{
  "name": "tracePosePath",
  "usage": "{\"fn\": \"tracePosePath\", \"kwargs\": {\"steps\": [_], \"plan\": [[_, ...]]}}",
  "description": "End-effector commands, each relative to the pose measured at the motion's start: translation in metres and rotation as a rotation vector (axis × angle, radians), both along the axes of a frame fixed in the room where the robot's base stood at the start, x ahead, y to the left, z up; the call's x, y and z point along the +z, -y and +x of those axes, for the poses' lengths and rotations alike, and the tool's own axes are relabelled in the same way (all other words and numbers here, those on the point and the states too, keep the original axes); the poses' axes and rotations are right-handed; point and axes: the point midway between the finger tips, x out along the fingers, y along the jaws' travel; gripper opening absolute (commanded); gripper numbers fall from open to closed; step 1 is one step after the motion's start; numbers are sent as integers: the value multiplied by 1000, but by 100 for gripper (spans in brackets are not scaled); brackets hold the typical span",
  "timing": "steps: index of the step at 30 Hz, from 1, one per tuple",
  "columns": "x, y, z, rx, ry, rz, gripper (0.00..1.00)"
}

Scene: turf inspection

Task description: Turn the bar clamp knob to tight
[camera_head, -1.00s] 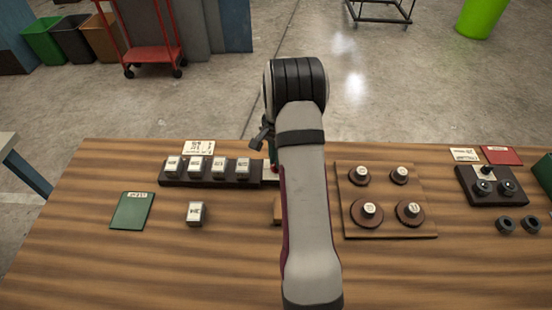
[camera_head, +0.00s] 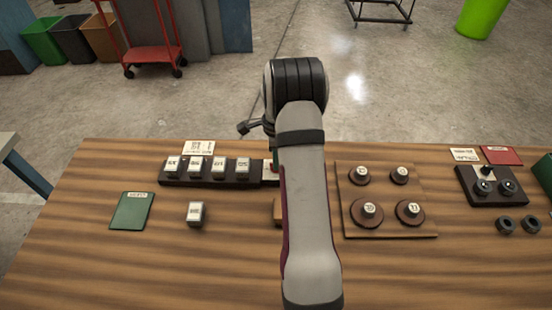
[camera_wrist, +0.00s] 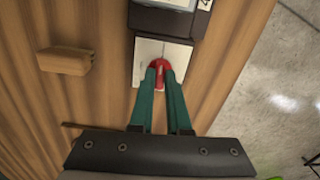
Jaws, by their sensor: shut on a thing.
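In the wrist view, a red knob (camera_wrist: 159,67) sits on a pale square plate (camera_wrist: 178,57) at the end of a dark block. My gripper (camera_wrist: 161,72) has two green fingers reaching down onto this knob. Their tips are closed on it, one on each side, and cover much of it. In the head view, my arm hides the knob and most of the gripper. Only an edge of the pale plate (camera_head: 268,167) shows left of the arm. I cannot read any tight mark or the knob's angle.
A small wooden block (camera_wrist: 68,61) lies near the gripper. A dark rack (camera_head: 210,179) of labelled blocks stands left of the arm. A wooden board (camera_head: 388,228) with round knobbed pieces lies to the right. The table front is mostly clear.

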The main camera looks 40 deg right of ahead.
Motion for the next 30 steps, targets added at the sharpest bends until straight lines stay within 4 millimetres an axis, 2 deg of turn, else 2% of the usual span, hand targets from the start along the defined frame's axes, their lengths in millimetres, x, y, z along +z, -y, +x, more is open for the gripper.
{"fn": "tracePosePath", "kwargs": {"steps": [9, 22, 23, 27, 28, 30], "plan": [[1, 0, 0, -74, 1, -1, 0], [1, 0, 0, -82, 1, -1, 0], [1, 0, 0, -82, 1, -1, 17], [1, 0, 0, -82, 1, -1, 42], [1, 0, 0, -82, 0, 0, 45], [0, 0, 0, -81, 0, 0, 45]]}}
